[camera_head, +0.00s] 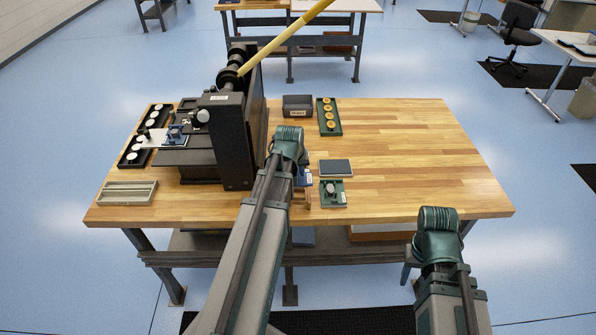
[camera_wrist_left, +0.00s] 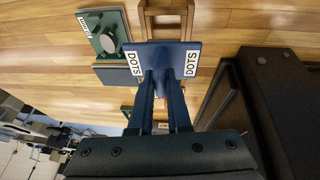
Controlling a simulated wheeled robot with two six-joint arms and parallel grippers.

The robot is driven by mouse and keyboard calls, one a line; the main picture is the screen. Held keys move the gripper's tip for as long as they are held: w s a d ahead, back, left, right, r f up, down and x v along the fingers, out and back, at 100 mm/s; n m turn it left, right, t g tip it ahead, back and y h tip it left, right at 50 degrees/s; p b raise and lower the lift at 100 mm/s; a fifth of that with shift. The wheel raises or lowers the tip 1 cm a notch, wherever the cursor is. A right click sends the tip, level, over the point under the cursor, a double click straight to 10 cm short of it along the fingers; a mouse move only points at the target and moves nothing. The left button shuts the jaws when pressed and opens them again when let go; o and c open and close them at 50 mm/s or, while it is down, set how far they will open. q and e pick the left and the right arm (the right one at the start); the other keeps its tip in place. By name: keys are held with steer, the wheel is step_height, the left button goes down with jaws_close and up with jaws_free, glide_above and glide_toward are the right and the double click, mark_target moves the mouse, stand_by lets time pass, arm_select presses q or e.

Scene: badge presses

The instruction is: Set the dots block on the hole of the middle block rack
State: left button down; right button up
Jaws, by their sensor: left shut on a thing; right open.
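The dots block (camera_wrist_left: 162,57), blue with white DOTS labels, is between the fingers of my left gripper (camera_wrist_left: 163,75), which is shut on it. In the head view the block (camera_head: 303,181) shows partly, below the left wrist. A wooden block rack (camera_wrist_left: 150,22) lies just beyond the block in the left wrist view; the block covers part of it. Its side shows in the head view (camera_head: 308,199). I cannot tell whether block and rack touch, and the hole is not visible. My right gripper (camera_head: 408,270) is open, mostly hidden beside its arm, off the table's front edge.
The black press (camera_head: 230,140) stands left of my left arm. Right of the rack are a green plate with a round part (camera_head: 332,192) and a dark slab (camera_head: 336,167). A green tray of yellow discs (camera_head: 329,116) stands behind. The right side of the table (camera_head: 430,150) is clear.

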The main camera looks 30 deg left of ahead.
arm_select(q)
steer(key=shift+f+b, duration=3.3)
steer(key=shift+f, duration=0.2)
steer(key=c, duration=0.8)
jaws_free()
steer(key=shift+r, duration=0.1)
steer(key=p+v, duration=1.2)
steer(key=v, duration=0.1)
steer(key=shift+s+d+r+p, duration=0.1)
steer(key=shift+s+r+p, duration=0.05)
steer(key=shift+r+p, duration=0.2)
steer(key=shift+d+f, duration=0.1)
steer(key=shift+f, duration=0.05)
